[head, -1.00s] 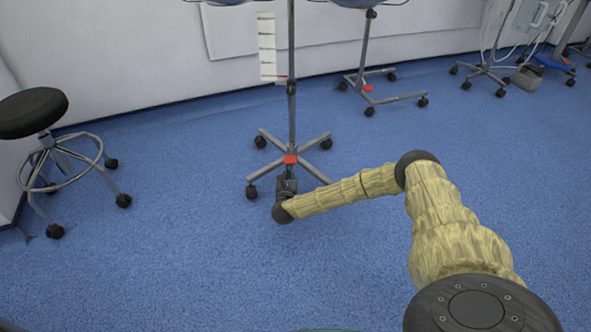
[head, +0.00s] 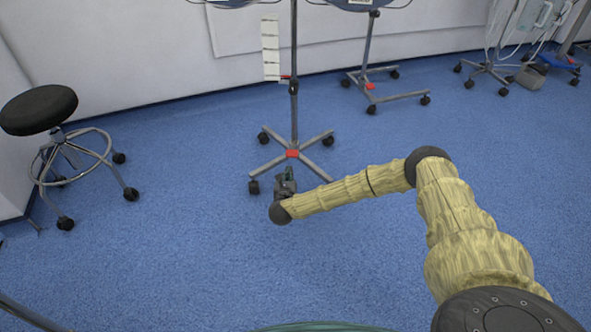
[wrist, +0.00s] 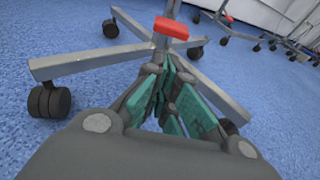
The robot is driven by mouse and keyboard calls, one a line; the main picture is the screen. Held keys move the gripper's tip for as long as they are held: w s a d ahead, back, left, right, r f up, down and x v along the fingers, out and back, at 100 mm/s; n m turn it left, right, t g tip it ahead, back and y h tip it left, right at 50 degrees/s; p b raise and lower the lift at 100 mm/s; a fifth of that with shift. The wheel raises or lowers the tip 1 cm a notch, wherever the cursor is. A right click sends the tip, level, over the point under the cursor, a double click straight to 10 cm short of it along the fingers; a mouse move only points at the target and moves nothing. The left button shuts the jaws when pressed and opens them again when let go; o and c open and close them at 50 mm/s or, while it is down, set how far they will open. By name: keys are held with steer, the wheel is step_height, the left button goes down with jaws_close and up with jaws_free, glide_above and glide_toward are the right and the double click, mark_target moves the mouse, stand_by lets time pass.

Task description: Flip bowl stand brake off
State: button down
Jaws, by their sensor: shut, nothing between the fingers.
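The bowl stand's red brake pedal (head: 292,154) sits low on its pole, above the hub of the wheeled legs (head: 318,139). In the wrist view the red brake (wrist: 171,28) is at the top centre, and grey legs (wrist: 90,63) with black casters spread around it. My gripper (head: 288,174) is low over the floor, just in front of the hub. In the wrist view my gripper's teal-padded fingers (wrist: 168,75) are together and empty, pointing toward the pole below the brake. I cannot tell whether they touch the stand. The brake's exact tilt is too small to tell.
A black-topped stool (head: 40,110) stands at the left. Another wheeled stand (head: 371,85) with a red part is behind to the right, and wheeled equipment (head: 488,70) is at the far right. Blue floor (head: 170,250) is open in front.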

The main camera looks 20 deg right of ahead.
steer(key=v, duration=0.3)
steer(key=shift+s+a+r+p, duration=0.1)
steer(key=shift+s+r+p, duration=0.05)
steer(key=shift+r+p, duration=0.2)
